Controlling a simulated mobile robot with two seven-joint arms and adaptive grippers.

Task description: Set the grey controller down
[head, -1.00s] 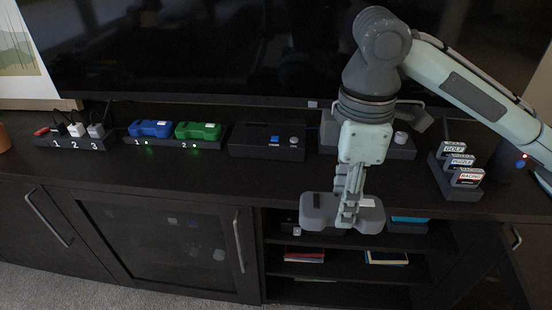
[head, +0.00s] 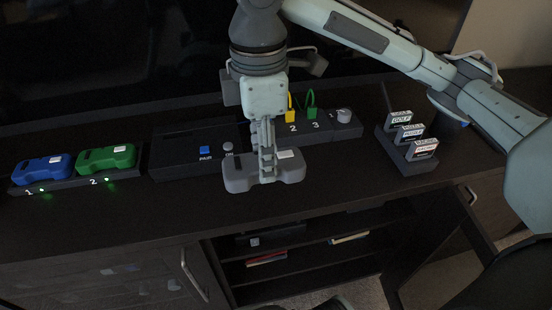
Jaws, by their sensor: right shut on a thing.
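The grey controller (head: 237,178) is in my right gripper (head: 267,176), in the middle of the head view. The fingers are shut across its middle, and a white label shows on its right half. It appears over the front part of the dark cabinet top (head: 330,185), in front of the black console. I cannot tell whether its underside touches the top. My left gripper is not in view.
A blue controller (head: 42,170) and a green controller (head: 106,158) sit in a numbered dock at left. The black console (head: 180,165) has a blue button. A box with yellow and green plugs (head: 345,128) stands behind my gripper. Game cases (head: 408,133) stand in a rack at right.

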